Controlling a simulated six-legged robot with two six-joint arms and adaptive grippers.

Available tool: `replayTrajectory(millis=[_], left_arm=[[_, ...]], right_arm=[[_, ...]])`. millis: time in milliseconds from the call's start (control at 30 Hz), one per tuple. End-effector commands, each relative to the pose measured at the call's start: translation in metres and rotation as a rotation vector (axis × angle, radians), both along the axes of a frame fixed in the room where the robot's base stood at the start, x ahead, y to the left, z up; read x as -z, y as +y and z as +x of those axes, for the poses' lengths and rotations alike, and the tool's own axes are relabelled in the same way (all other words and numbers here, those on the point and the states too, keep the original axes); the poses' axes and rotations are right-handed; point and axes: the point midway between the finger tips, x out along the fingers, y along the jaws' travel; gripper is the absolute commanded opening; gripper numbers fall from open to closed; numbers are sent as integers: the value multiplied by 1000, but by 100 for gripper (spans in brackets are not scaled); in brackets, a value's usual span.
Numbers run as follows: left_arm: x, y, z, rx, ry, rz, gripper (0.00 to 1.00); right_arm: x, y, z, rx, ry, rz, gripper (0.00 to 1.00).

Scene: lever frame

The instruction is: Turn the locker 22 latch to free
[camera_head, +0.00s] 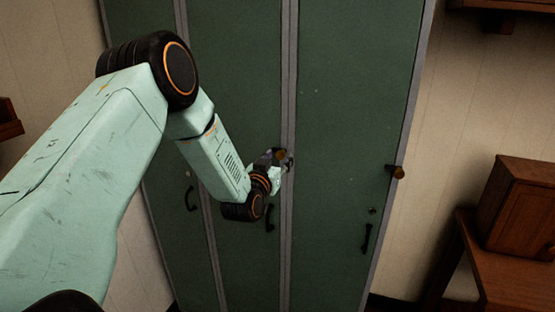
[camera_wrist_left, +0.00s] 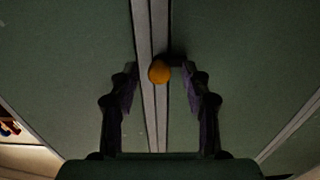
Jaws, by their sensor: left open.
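A bank of tall dark green lockers (camera_head: 335,110) fills the middle of the head view. A round brass knob (camera_head: 281,154) sits at the grey strip between the middle and right doors; it also shows in the left wrist view (camera_wrist_left: 159,71). My left gripper (camera_head: 275,164) is at this knob. In the left wrist view my left gripper (camera_wrist_left: 160,76) is open, with one finger on each side of the knob and gaps to both. No locker number is readable, so I cannot tell which latch is locker 22's. My right gripper is out of view.
Another brass knob (camera_head: 398,172) is at the right edge of the right door. Black pull handles (camera_head: 366,238) are lower on the doors. A wooden cabinet (camera_head: 519,205) stands on a wooden table (camera_head: 500,282) at the right.

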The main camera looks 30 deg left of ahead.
Motion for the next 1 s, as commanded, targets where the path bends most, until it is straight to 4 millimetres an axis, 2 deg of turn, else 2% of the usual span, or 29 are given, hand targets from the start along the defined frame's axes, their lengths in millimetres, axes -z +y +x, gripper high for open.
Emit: replayTrajectory(millis=[233, 767, 1000], left_arm=[[0, 0, 0, 0, 0, 0, 46], [0, 0, 0, 0, 0, 0, 1], [0, 0, 0, 1, -2, -5, 0]], right_arm=[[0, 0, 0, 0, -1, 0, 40], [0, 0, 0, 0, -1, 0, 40], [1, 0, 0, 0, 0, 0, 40]])
